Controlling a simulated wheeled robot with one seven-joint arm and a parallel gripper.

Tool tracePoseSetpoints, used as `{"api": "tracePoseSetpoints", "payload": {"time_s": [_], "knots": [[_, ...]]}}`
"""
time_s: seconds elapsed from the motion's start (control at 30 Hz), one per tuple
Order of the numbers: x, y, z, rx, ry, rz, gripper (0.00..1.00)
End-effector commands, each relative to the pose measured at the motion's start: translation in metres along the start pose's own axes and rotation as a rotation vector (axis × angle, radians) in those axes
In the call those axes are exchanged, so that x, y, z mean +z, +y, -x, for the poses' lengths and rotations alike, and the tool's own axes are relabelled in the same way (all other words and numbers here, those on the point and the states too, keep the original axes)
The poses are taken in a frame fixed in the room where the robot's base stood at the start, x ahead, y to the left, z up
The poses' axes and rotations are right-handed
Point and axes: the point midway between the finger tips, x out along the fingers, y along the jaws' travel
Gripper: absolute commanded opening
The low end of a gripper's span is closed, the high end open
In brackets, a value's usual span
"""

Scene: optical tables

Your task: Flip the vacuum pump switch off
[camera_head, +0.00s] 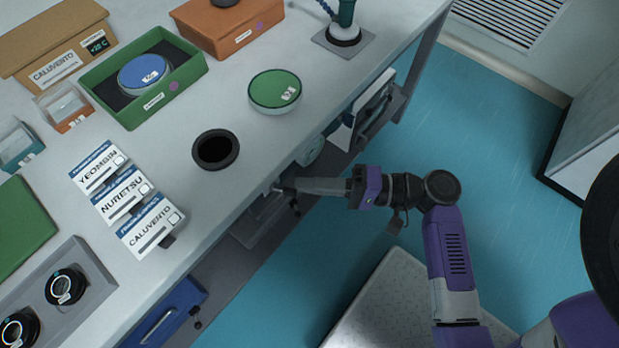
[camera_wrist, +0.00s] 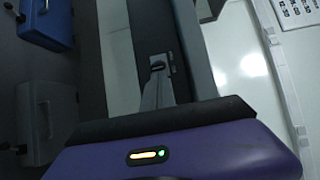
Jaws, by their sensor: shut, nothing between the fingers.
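My gripper (camera_head: 280,187) is shut and empty. In the head view its long fingers reach left to the front edge of the table. In the wrist view my gripper (camera_wrist: 157,72) points up at a small grey switch plate (camera_wrist: 170,61) with a dark part on it. The plate sits on a dark bar. The fingertips overlap the plate and cover part of it; I cannot tell whether they touch it. Which way the switch is set cannot be made out. The pump itself cannot be clearly identified.
On the white table (camera_head: 216,100) stand a green tray (camera_head: 190,75) with a blue lid, a green round lid (camera_head: 275,89), a black ring (camera_head: 215,149) and label cards (camera_head: 125,198). A blue case (camera_head: 165,315) is below the edge. The blue floor (camera_head: 500,150) is open at right.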

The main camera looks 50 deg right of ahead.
Motion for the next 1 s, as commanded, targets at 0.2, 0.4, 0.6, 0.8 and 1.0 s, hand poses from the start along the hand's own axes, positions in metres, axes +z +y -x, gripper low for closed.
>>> {"api": "tracePoseSetpoints", "payload": {"time_s": [0.2, 0.4, 0.6, 0.8, 1.0], "knots": [[0.012, -0.002, 0.001, 0.001, 0.127, -0.008, 0.00], [0.024, 0.000, 0.000, 0.001, 0.316, -0.009, 0.00], [0.036, 0.003, -0.003, 0.000, 0.507, -0.010, 0.00], [0.040, 0.000, -0.005, 0.000, 0.618, 0.000, 0.00], [0.041, 0.000, -0.004, 0.000, 0.615, -0.001, 0.00]]}}
